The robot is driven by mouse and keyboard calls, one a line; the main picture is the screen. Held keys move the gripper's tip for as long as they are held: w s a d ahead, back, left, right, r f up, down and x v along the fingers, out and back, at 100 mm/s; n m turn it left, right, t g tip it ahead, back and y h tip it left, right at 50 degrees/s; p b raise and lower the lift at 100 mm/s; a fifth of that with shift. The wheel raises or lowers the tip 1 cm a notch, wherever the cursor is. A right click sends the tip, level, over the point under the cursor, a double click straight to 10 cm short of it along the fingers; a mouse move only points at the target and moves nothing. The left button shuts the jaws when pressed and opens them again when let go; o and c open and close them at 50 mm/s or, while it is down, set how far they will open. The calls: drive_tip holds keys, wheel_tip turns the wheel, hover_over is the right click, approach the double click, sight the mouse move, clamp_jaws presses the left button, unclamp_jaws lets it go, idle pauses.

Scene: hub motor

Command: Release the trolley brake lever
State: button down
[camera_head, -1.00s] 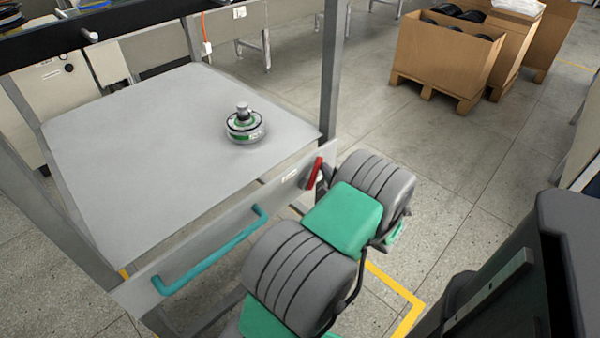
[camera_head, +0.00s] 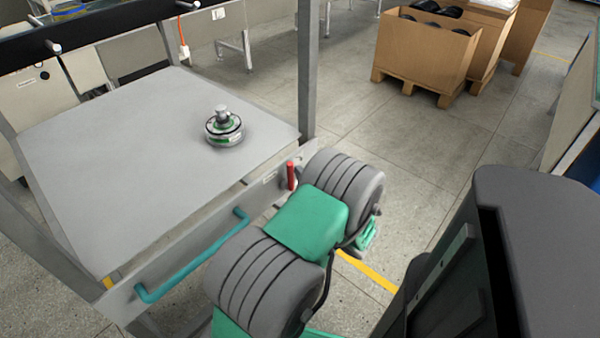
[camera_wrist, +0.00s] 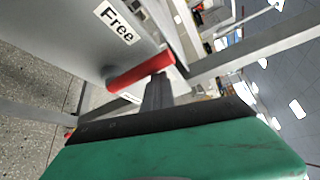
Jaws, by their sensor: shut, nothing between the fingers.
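The red brake lever (camera_head: 291,176) is on the trolley's front panel (camera_head: 190,245), near its right end. It stands nearly upright in the head view. In the wrist view the lever (camera_wrist: 140,72) slants across the middle, below a white label reading "Free" (camera_wrist: 117,22). My gripper (camera_wrist: 157,82) is shut and empty, its dark fingers right at the lever's lower side. I cannot tell whether they touch it. In the head view my arm hides the fingers.
The trolley's grey top (camera_head: 130,140) carries a round motor hub (camera_head: 223,127). A teal handle (camera_head: 190,262) sticks out of the front panel, left of the lever. A grey post (camera_head: 307,75) rises at the trolley corner. Cardboard boxes (camera_head: 425,55) stand farther back, with open floor between.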

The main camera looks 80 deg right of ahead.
drive_tip(key=shift+w, duration=0.2)
drive_tip(key=s+d+b, duration=0.2)
drive_tip(key=d, duration=0.1)
drive_tip(key=f+p+v, duration=0.1)
drive_tip(key=p+v, duration=0.1)
drive_tip(key=v, duration=0.8)
drive_tip(key=shift+s+f, duration=0.35)
